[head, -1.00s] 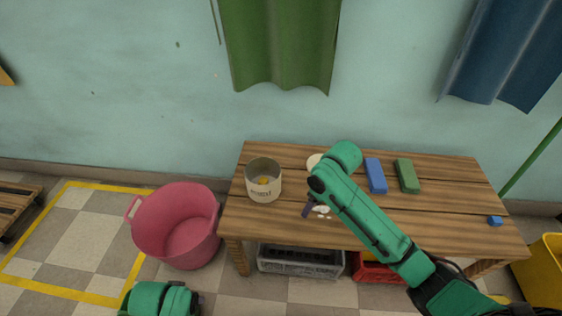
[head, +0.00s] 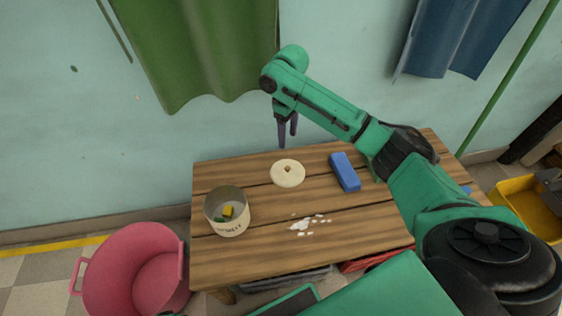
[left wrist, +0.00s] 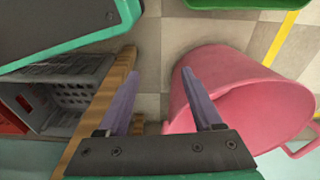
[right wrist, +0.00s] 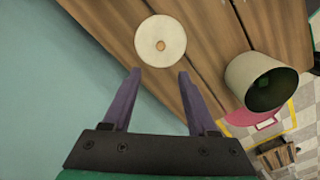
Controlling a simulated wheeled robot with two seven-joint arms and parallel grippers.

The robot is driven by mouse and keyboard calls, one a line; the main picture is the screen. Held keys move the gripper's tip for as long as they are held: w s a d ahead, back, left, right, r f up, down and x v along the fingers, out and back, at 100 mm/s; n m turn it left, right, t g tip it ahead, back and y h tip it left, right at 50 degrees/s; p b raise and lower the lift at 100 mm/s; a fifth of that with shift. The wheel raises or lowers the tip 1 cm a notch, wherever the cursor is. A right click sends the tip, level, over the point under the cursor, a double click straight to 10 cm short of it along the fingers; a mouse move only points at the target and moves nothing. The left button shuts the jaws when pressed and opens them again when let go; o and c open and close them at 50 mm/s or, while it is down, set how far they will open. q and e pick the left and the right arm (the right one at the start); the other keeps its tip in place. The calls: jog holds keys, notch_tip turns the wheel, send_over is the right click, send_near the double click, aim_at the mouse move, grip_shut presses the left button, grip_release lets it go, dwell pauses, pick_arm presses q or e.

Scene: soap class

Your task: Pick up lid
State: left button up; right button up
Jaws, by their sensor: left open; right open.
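The lid (head: 288,175) is a round, cream disc with a small brown knob, lying flat on the wooden table. It also shows in the right wrist view (right wrist: 160,52), just beyond the fingertips. My right gripper (head: 287,142) hangs above the back edge of the table, behind and above the lid, open and empty, its fingers pointing down. A cream pot (head: 228,222) stands open at the table's left, with a yellow and a green piece inside. My left gripper (left wrist: 164,85) is open and empty in the left wrist view, beside the table edge and a pink tub.
A blue block (head: 345,172) lies right of the lid. White bits (head: 306,224) are scattered on the table (head: 270,255) in front of it. The pink tub (head: 150,285) stands on the floor at left. A grey crate (left wrist: 75,93) is under the table.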

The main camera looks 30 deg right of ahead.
jog(key=b, duration=0.3)
send_over(288, 168)
notch_tip(288, 168, down, 8)
jog(key=shift+f, duration=0.15)
notch_tip(288, 168, down, 6)
jog(key=shift+r+b, duration=0.25)
jog(key=shift+b, duration=0.7)
jog(key=shift+f, duration=0.1)
pick_arm(q)
notch_tip(288, 168, up, 12)
jog(key=d, duration=0.1)
jog(key=shift+w+d+h, duration=0.3)
jog(key=shift+w+d, duration=0.1)
jog(key=shift+w, duration=0.05)
pick_arm(e)
grip_shut()
